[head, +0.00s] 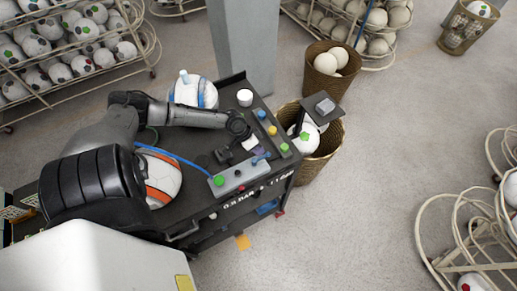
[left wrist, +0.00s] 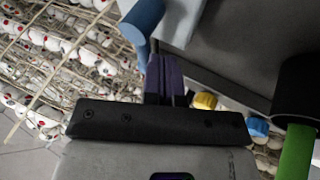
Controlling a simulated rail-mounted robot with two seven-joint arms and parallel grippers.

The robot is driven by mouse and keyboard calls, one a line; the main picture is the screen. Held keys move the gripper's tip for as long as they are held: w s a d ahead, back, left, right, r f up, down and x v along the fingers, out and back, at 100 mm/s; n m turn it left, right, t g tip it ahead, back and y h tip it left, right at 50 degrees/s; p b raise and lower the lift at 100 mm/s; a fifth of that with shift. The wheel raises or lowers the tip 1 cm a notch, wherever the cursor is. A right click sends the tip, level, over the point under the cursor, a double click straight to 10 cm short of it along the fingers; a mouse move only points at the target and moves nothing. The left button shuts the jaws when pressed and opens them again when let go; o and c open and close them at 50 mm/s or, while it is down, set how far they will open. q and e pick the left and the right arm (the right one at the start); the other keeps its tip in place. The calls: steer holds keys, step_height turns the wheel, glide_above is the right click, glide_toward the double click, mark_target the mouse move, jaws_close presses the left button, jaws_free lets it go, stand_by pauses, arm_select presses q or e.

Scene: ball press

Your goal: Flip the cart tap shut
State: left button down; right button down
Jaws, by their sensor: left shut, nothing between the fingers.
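The cart (head: 205,222) is a dark trolley with a grey tap block (head: 239,178) along its front edge. A blue tap lever (head: 261,158) sticks up at the block's right end, and a blue hose (head: 185,159) runs to its left end. My left gripper (head: 259,151) is just behind the lever, its purple fingers shut and empty. In the left wrist view the blue lever (left wrist: 144,18) comes down close to the fingertips (left wrist: 165,60); I cannot tell whether they touch. My right gripper is not in view.
Yellow (head: 262,115), blue (head: 272,130) and green (head: 284,147) knobs line the cart's right side. An orange-striped ball (head: 162,180) and a blue-striped ball (head: 207,95) sit on the cart.

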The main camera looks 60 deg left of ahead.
arm_select(q)
steer(key=shift+f, duration=0.1)
stand_by(0.3)
steer(key=shift+w+b, duration=0.1)
steer(key=shift+b, duration=0.3)
steer(key=shift+d+m, duration=0.1)
steer(key=shift+m, duration=0.3)
steer(key=shift+g+h+b, duration=0.3)
steer(key=shift+b, duration=0.05)
